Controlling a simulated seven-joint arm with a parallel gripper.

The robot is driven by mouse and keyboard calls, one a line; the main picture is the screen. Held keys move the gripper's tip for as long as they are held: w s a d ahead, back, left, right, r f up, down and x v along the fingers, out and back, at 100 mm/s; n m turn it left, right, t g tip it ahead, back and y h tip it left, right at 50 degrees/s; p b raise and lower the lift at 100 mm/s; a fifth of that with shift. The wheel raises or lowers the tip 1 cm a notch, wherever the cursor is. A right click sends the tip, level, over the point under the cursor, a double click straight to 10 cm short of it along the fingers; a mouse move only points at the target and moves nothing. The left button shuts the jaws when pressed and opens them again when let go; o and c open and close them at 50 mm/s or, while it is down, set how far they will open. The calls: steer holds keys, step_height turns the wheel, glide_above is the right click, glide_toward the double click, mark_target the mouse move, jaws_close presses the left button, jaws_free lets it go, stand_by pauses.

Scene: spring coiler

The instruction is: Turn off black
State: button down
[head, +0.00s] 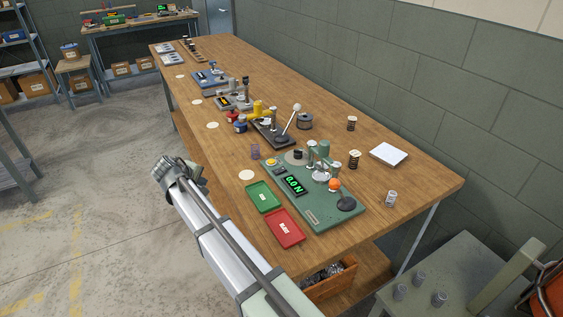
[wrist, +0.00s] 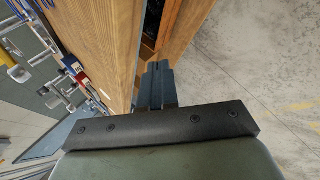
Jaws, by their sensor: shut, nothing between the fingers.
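A station with a black base (head: 262,125) stands mid-bench in the head view, with a yellow part on it and a tilted lever topped by a white knob (head: 297,107). No lit display is clear on it, so I cannot tell whether it is on or off. My gripper (wrist: 158,82) shows in the wrist view with its dark fingers together and nothing between them. It hangs beside the bench edge, apart from the black station. In the head view my arm's end is left of the bench's near side, and the fingers are not clear.
A green station (head: 325,205) with a lit display sits nearer, beside a green tray (head: 263,197) and a red tray (head: 285,229). Blue (head: 208,79) and grey (head: 232,101) stations stand farther along. Springs and a white pad (head: 389,153) lie at right. Floor left of the bench is clear.

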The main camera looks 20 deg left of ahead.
steer(key=w+d+r+m+g+h, duration=0.1)
steer(key=w+d+r+m+g, duration=0.1)
steer(key=w+d+r, duration=0.3)
steer(key=w+d+r+m+g, duration=0.25)
steer(key=d+r, duration=0.25)
steer(key=d, duration=0.3)
step_height(320, 180, up, 9)
steer(key=m+g, duration=0.2)
steer(key=g, duration=0.1)
glide_above(282, 168)
steer(key=s+a, duration=0.1)
steer(key=s, duration=0.1)
steer(key=shift+w+a+r, duration=0.1)
steer(key=shift+w+a, duration=0.05)
steer(key=shift+w, duration=0.1)
steer(key=f, duration=0.4)
steer(key=w+f, duration=0.1)
steer(key=f, duration=0.4)
steer(key=d+f, duration=0.1)
steer(key=f, duration=0.4)
steer(key=shift+w+d, duration=0.1)
steer(key=shift+w, duration=0.05)
steer(key=shift+d+f, duration=0.1)
steer(key=shift+f, duration=0.15)
